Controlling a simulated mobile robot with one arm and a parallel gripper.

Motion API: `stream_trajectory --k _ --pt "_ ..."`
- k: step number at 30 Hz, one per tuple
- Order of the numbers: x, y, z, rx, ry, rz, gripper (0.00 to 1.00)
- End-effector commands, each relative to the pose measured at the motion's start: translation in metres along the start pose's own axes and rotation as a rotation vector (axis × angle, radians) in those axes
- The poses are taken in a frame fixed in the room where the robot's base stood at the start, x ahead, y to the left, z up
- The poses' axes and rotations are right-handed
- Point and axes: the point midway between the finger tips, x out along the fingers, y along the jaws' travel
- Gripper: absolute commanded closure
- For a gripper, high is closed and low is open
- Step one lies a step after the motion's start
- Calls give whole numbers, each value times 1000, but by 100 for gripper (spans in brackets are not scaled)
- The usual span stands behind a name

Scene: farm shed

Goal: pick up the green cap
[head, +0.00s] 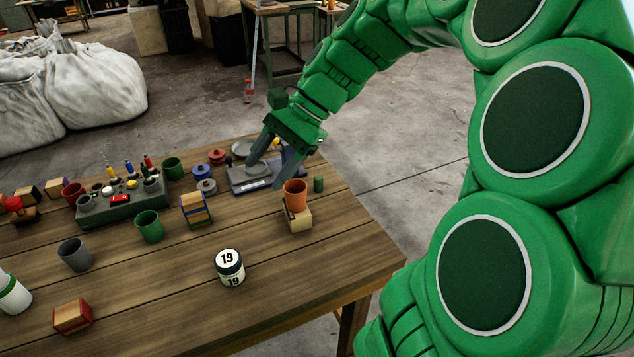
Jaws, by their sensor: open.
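A small dark green cylinder (318,184) stands on the table at the back right, just right of an orange cup; it looks like the green cap, though it is too small to be sure. My gripper (264,174) is open, its fingers pointing down and to the left. It is left of the green cylinder, over or near a grey scale-like device (250,178). Nothing shows between its fingers. I cannot tell how high the fingertips are above the table.
Green cups (149,226), a striped block (195,210), a jar marked 19 (229,267) and a green tray of small items (122,208) crowd the wooden table (330,255). Its right front is clear.

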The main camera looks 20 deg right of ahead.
Motion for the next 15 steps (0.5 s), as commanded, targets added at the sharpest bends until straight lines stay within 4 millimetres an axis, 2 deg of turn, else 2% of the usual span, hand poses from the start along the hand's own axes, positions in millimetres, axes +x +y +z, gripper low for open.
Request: stream_trajectory --k 1,9,15 --pt "-6 -6 -14 48 -14 -33 41" --pt "-42 -30 -80 312 -100 -214 41" --pt "-73 -33 -138 513 -170 -348 41"
